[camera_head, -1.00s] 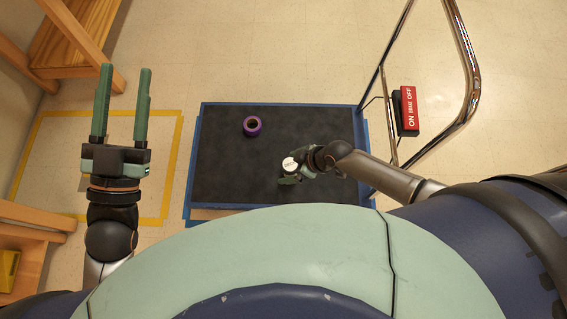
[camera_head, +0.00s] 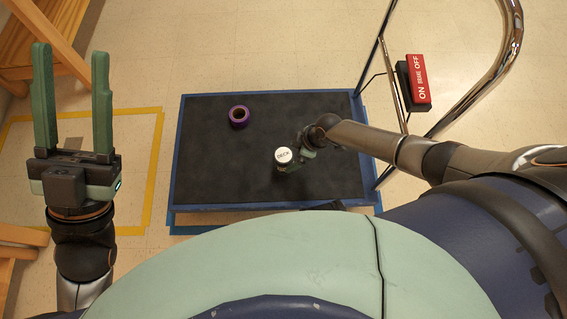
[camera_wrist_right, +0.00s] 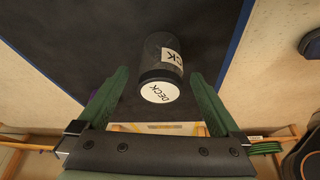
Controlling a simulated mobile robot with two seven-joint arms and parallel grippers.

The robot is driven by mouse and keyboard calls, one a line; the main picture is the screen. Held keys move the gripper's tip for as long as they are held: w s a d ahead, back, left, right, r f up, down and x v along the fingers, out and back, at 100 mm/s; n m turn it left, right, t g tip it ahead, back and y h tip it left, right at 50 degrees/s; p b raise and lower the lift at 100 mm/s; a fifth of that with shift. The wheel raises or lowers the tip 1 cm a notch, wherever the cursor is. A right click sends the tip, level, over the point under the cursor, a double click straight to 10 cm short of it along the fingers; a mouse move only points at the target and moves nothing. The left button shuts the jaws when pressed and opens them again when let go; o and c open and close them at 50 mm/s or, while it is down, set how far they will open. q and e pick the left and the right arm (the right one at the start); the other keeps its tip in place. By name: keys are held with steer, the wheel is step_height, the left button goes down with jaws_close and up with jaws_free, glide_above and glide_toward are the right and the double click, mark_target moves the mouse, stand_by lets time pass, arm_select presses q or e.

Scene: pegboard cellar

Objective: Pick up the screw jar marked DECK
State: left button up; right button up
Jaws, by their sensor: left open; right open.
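The screw jar marked DECK (camera_head: 284,155) stands on the black deck of a cart (camera_head: 215,170), its white lid up. In the right wrist view the dark jar (camera_wrist_right: 157,53) shows a white label and a lid reading DECK. My right gripper (camera_wrist_right: 158,78) is open, with one finger on each side of the jar and a visible gap on both sides. In the head view my right gripper (camera_head: 295,160) is at the jar, partly hidden by its own wrist. My left gripper (camera_head: 72,52) is open and empty, off to the left over the floor.
A purple tape roll (camera_head: 239,116) lies on the deck, up and left of the jar. A chrome handle (camera_head: 490,75) and a red ON/OFF brake sign (camera_head: 417,80) are at the cart's right. Wooden furniture (camera_head: 45,35) stands at the upper left. Yellow tape (camera_head: 155,165) marks the floor.

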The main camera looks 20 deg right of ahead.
steer(key=shift+b+x, duration=0.4)
steer(key=shift+x, duration=0.5)
steer(key=b+x, duration=0.3)
steer(key=x, duration=0.1)
steer(key=shift+s+a+f+b, duration=0.1)
steer(key=shift+b, duration=0.2)
steer(key=shift+a+f, duration=0.1)
steer(key=shift+f, duration=0.15)
arm_select(q)
step_height(320, 180, down, 6)
steer(key=shift+d+f, duration=0.15)
steer(key=shift+d, duration=0.3)
arm_select(e)
steer(key=shift+r, duration=0.1)
arm_select(q)
steer(key=shift+w, duration=0.1)
steer(key=shift+a+m, duration=0.1)
steer(key=shift+m, duration=0.2)
arm_select(e)
jaws_close()
